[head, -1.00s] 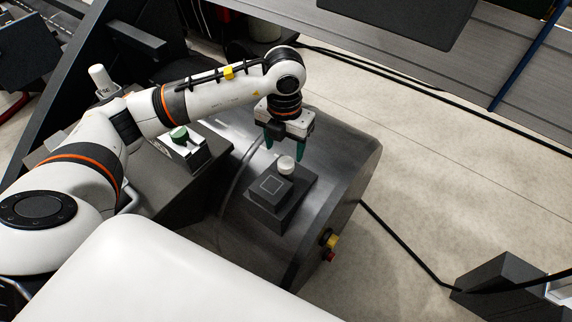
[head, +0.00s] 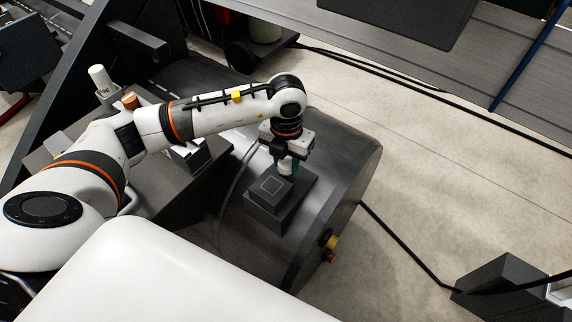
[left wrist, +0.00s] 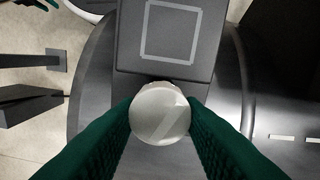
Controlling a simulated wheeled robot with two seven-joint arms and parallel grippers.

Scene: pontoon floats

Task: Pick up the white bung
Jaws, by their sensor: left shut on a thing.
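The white bung (head: 285,168) stands on the dark stepped block on top of the grey float. In the left wrist view the bung (left wrist: 160,114) shows as a round pale disc between the two green fingers. My left gripper (head: 287,164) points down and is shut on the bung, with a finger touching it on each side. The bung is beside the raised square pad (left wrist: 170,30), which bears a pale square outline. I cannot tell whether the bung is clear of the surface under it.
The raised pad (head: 268,193) stands close in front of the bung. The grey float (head: 340,165) carries a yellow and red fitting (head: 330,247) at its end. A white cylinder (head: 101,79) and an orange-brown one (head: 130,101) stand at the left.

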